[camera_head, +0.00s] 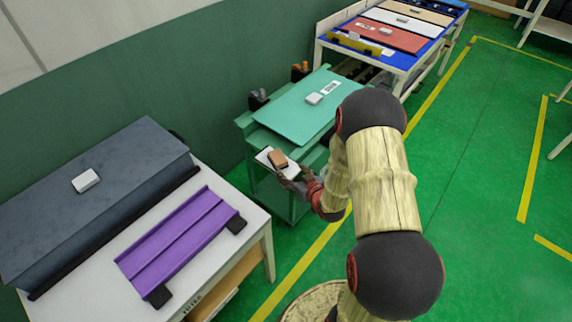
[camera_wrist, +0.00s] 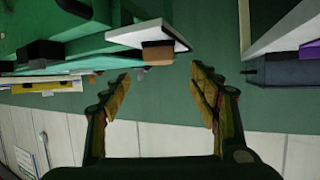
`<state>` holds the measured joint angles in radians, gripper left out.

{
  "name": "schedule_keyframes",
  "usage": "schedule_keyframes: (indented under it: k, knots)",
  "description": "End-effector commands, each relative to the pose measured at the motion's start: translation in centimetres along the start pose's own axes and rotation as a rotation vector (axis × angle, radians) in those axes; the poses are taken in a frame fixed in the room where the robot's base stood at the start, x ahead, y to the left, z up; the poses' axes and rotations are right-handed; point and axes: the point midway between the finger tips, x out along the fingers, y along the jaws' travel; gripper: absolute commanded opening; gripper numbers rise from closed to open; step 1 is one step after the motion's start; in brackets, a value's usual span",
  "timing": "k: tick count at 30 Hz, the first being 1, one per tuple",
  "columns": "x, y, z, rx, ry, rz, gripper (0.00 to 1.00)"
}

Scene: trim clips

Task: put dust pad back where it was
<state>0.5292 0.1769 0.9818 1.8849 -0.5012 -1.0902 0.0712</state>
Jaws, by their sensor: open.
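A small brown block (camera_head: 278,158) sits on a white plate (camera_head: 263,158) at the near end of a green cart; I cannot tell whether it is the dust pad. My gripper (camera_head: 287,177) is beside the plate's near right side, partly hidden by my arm. In the wrist view my gripper (camera_wrist: 160,78) is open with nothing between its fingers. The brown block (camera_wrist: 158,54) and white plate (camera_wrist: 148,36) show just beyond the fingertips. Similar white pads lie on the teal panel (camera_head: 314,99), the grey panel (camera_head: 86,180) and the red panel.
The green cart (camera_head: 243,121) carries the teal panel (camera_head: 290,112). A white table (camera_head: 250,218) at left holds the grey panel (camera_head: 120,165) and a purple trim piece (camera_head: 180,235). A farther table bears the red panel (camera_head: 385,38). Green floor (camera_head: 475,150) at right is clear.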

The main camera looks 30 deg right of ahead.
Motion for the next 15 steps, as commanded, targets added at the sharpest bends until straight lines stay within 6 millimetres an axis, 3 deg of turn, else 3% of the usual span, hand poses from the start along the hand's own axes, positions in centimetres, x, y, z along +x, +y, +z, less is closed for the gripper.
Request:
schedule_keyframes:
  k: [3, 8, 11, 15]
  knots:
    - [-1.4, 0.1, -0.1, 0.001, 0.001, 0.002, 0.61]
    - [-2.0, 0.0, -0.8, -0.011, -0.006, 0.004, 0.61]
    - [-1.9, 0.0, -3.2, -0.043, -0.038, 0.018, 0.61]
    - [-2.9, -0.7, -8.8, -0.101, -0.130, 0.060, 0.61]
